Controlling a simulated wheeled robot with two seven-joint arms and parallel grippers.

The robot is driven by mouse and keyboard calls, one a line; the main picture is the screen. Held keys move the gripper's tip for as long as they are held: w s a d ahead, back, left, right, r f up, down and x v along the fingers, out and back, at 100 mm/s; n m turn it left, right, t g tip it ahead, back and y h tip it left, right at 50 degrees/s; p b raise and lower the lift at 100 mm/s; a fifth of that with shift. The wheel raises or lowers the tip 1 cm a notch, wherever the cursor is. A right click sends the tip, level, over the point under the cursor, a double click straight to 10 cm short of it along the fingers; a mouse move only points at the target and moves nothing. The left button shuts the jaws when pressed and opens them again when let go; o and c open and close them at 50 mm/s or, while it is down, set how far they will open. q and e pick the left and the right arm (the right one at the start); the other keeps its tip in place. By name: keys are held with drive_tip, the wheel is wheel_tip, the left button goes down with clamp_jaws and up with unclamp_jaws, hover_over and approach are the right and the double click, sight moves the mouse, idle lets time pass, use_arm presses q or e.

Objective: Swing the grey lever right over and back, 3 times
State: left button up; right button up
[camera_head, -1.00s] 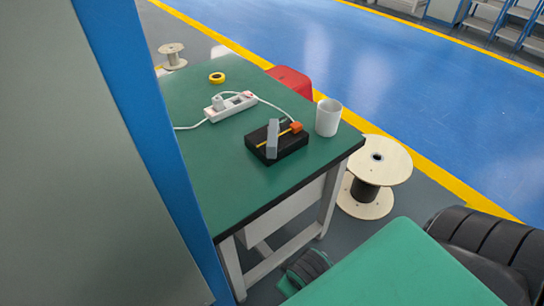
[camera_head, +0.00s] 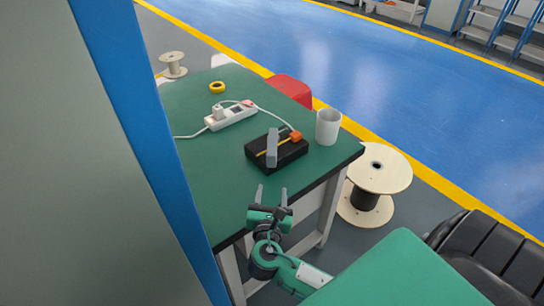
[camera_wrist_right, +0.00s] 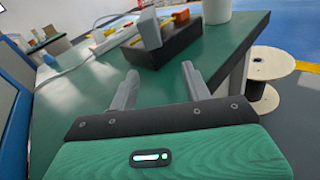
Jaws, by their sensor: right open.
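The grey lever (camera_head: 272,147) stands up from a black box (camera_head: 290,153) on the green table. The box has a yellow strip and an orange block (camera_head: 295,136) at its right end. In the right wrist view the lever (camera_wrist_right: 149,28) stands upright on the black box (camera_wrist_right: 175,45), ahead of the fingers. My right gripper (camera_head: 271,194) is open and empty at the table's front edge, short of the box and apart from it. It also shows in the right wrist view (camera_wrist_right: 158,88). My left gripper is not in view.
A white cup (camera_head: 328,127) stands right of the box. A white power strip (camera_head: 231,116) with a cable and a yellow tape roll (camera_head: 217,87) lie behind. A tall grey panel with a blue edge (camera_head: 125,120) blocks the left. The green table (camera_head: 205,165) is bare before the box.

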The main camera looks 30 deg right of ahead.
sight(271, 165)
drive_tip(key=shift+w+a+r+n+t, duration=0.15)
drive_tip(key=shift+w+r+n+t, duration=0.3)
drive_tip(key=shift+n, duration=0.35)
drive_tip(key=shift+w+d, duration=0.25)
drive_tip(key=shift+w, duration=0.05)
drive_tip(key=x, duration=1.1)
drive_tip(key=shift+w+d+p, duration=0.25)
drive_tip(key=shift+d+p, duration=0.1)
drive_tip(key=shift+w+d, duration=0.3)
drive_tip(key=shift+w, duration=0.05)
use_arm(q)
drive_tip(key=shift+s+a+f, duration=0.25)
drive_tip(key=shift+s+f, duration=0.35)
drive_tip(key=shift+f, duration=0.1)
